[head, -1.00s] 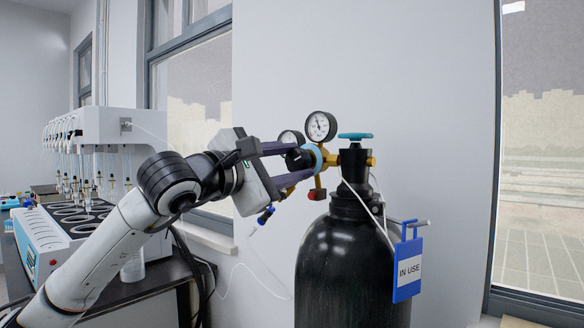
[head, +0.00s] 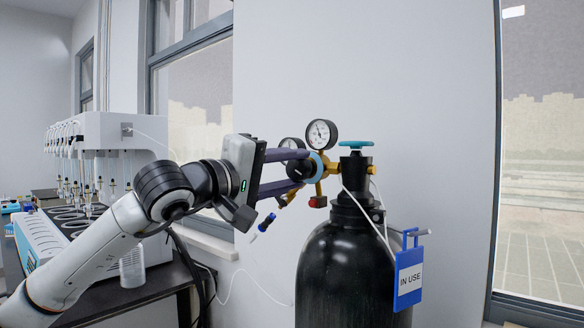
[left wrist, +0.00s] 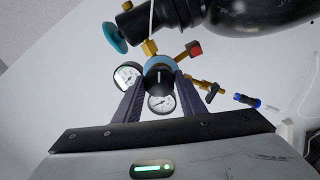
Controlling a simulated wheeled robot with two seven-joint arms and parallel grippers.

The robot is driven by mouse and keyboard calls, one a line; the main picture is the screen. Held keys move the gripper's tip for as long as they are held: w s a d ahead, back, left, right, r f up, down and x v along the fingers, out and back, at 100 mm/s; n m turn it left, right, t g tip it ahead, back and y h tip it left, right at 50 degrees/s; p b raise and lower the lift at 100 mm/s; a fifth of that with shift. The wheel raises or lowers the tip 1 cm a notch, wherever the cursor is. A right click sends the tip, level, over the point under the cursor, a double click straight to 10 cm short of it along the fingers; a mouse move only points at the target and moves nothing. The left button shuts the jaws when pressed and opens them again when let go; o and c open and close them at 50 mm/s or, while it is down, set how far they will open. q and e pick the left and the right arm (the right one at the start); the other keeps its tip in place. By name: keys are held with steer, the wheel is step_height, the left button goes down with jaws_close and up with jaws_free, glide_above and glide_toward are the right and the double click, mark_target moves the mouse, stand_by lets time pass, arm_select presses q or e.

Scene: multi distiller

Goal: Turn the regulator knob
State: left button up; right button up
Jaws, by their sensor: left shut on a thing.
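The regulator knob (head: 297,169) is black and sits at the front of the brass regulator (head: 329,166), with a light blue ring (head: 317,163) behind it. In the left wrist view the knob (left wrist: 158,77) shows a white mark line and lies between my fingers. My left gripper (head: 299,168) reaches in from the left and is shut on the knob, with one finger above and one below in the head view. Two round gauges stand by the regulator: one upright (head: 320,134), one partly hidden behind my upper finger (head: 291,143). My right gripper is in neither view.
The black gas cylinder (head: 345,265) has a teal valve wheel (head: 356,144) and a blue "IN USE" tag (head: 408,275). A blue-ended hose fitting (head: 266,222) hangs below my gripper. A bench with a white distiller (head: 105,130) stands at left. The wall and window lie behind.

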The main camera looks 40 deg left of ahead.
arm_select(q)
steer(key=m, duration=0.2)
steer(key=shift+m+p, duration=0.3)
steer(key=shift+m, duration=0.4)
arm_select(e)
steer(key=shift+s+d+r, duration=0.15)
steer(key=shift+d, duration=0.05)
arm_select(q)
steer(key=o, duration=1.1)
steer(key=shift+c, duration=0.2)
steer(key=s+a+b, duration=0.1)
steer(key=s+b, duration=0.4)
steer(key=s, duration=0.5)
steer(key=shift+f, duration=0.25)
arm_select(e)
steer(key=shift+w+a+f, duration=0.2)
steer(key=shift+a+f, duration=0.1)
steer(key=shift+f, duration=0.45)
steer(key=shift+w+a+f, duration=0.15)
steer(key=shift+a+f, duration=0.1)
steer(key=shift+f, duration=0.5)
